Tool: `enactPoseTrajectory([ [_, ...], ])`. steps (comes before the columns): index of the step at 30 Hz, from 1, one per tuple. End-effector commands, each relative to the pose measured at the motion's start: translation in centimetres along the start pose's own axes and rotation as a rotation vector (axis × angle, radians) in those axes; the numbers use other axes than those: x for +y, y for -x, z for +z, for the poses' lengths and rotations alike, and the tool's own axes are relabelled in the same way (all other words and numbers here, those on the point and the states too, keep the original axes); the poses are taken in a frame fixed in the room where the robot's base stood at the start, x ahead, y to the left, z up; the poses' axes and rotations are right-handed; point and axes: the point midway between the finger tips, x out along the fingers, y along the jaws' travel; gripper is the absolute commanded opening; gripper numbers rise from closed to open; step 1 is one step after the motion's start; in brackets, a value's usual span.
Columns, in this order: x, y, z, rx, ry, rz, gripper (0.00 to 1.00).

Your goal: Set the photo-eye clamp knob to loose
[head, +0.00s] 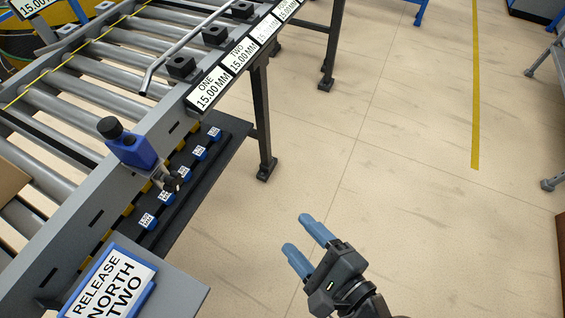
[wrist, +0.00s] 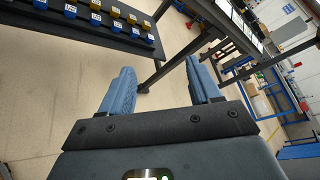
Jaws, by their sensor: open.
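The blue photo-eye body (head: 134,150) is mounted on the grey side rail of the conveyor, left of centre in the head view. A black round knob (head: 110,128) sits on its upper end. A small metal bracket with a dark knob-like end (head: 172,184) sticks out below it. I cannot tell which of the two is the clamp knob, or its setting. My gripper (head: 297,234) is open and empty, to the right of and apart from the photo-eye, above the floor. Its blue fingers also show in the wrist view (wrist: 160,66), where I do not see the photo-eye.
A black shelf (head: 222,140) with several blue labelled blocks runs under the rail. A "RELEASE NORTH TWO" sign (head: 112,284) stands at lower left. A bent metal bar (head: 180,48) lies over the rollers. A black leg (head: 262,120) supports the conveyor.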

Motion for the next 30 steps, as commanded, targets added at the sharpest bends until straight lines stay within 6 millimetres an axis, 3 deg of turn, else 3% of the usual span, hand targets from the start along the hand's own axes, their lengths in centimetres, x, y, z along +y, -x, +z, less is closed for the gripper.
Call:
enactPoseTrajectory([
  [1,0.5,-2.8,0.9,-0.075,-0.118,0.024,0.63],
  [3,0.8,-5.7,3.0,-0.168,-0.296,0.079,0.63],
  [9,0.7,-11.0,8.7,-0.364,-0.679,0.256,0.63],
  [16,0.4,-12.8,11.9,-0.444,-0.850,0.367,0.63],
  [30,1.2,-18.1,15.2,-0.446,-0.857,0.372,0.63],
])
